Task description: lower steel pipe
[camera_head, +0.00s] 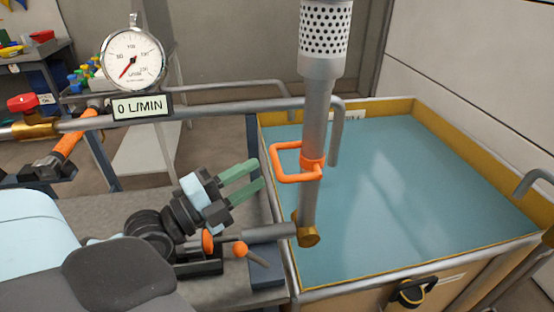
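The grey steel pipe (317,125) stands upright, tilted slightly, with a perforated strainer (325,28) at its top end. Its lower end meets a brass joint (306,235) at the near left edge of the water tank (430,117). An orange handle (279,163) sticks out to the left from the middle of the pipe. My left gripper (252,180) has green fingers, spread apart with a gap between them. It is empty, to the left of the pipe and just below the handle, not visibly touching either. My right gripper is not in view.
A round gauge (132,59) stands above a sign (142,106) reading 0 L/MIN. A horizontal pipe with a red valve knob (23,103) and an orange lever (72,139) lies at left. A small orange-knobbed lever (240,250) sits below my gripper. Metal rails border the tank.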

